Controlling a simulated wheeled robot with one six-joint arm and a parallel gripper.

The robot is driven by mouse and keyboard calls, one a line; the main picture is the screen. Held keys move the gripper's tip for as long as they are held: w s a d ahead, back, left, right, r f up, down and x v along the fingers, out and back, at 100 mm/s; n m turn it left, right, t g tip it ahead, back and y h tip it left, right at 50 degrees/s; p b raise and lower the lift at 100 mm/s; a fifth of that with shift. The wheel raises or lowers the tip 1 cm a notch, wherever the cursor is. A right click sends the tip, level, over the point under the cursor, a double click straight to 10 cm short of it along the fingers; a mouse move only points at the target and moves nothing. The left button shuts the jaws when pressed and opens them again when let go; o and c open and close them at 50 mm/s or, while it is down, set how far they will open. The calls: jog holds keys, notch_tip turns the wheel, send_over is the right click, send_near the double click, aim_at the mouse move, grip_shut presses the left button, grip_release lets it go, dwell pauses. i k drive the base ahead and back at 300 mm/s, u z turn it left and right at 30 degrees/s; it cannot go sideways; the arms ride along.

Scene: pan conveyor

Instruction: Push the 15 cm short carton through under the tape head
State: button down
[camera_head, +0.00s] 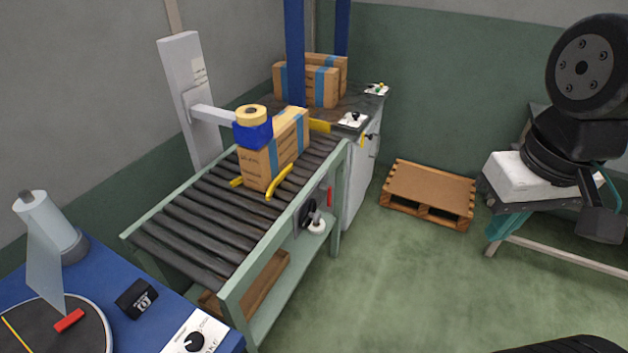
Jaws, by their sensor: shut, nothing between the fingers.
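A brown carton (287,150) with blue tape stripes stands upright on the roller conveyor (200,228), between yellow guide rails (280,181). The tape head (253,132), a blue block with a yellow tape roll on top, hangs from a grey post's arm at the carton's near upper end and hides part of it. I cannot tell whether they touch. My gripper (602,220) appears at the far right as a dark block, shut and empty, well away from the carton. Its fingertips are hard to make out.
More cartons (320,86) stand on the bench behind the conveyor, near blue posts (295,50). A wooden pallet (430,192) lies on the floor. A blue table (105,290) is at the lower left. A white box (510,172) sits on a stand at right. Green floor between is clear.

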aim_at(259, 167)
jog(key=z, duration=0.6)
jog(key=k, duration=0.85)
jog(key=z, duration=0.6)
jog(key=i, duration=1.05)
jog(key=u, duration=1)
jog(key=i, duration=0.8)
jog(key=u, duration=1.2)
jog(key=i, duration=0.25)
jog(key=u, duration=0.3)
